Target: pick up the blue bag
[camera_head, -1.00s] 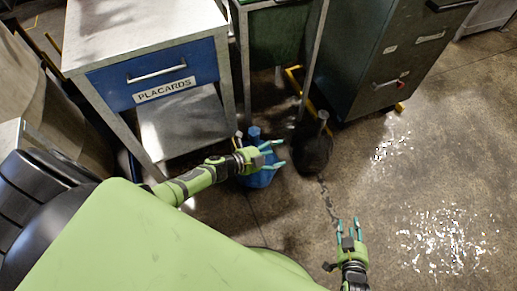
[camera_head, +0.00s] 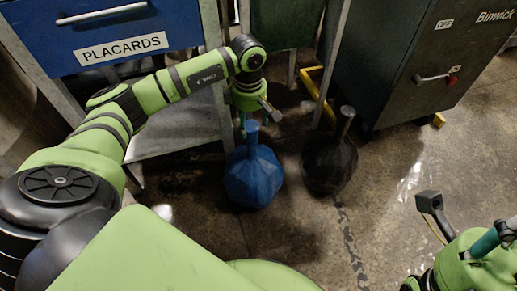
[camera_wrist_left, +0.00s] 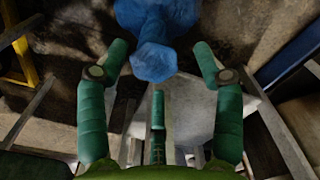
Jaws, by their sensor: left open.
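The blue bag (camera_head: 253,178) stands on the floor with its twisted neck pointing up. My left gripper (camera_head: 248,122) is just behind the bag's neck in the head view, its fingers partly hidden. In the left wrist view the blue bag (camera_wrist_left: 158,20) is at the top, its neck end between the tips of the open fingers (camera_wrist_left: 160,62). The fingers are apart on either side, and I see no contact. My right gripper (camera_head: 488,240) is cut off at the lower right edge; its jaws do not show clearly.
A black bag (camera_head: 330,163) stands on the floor just right of the blue one. A blue-drawer table marked PLACARDS (camera_head: 122,48) is at the left, its leg close to my left arm. A dark green cabinet (camera_head: 420,60) stands at the back right. Floor in front is clear.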

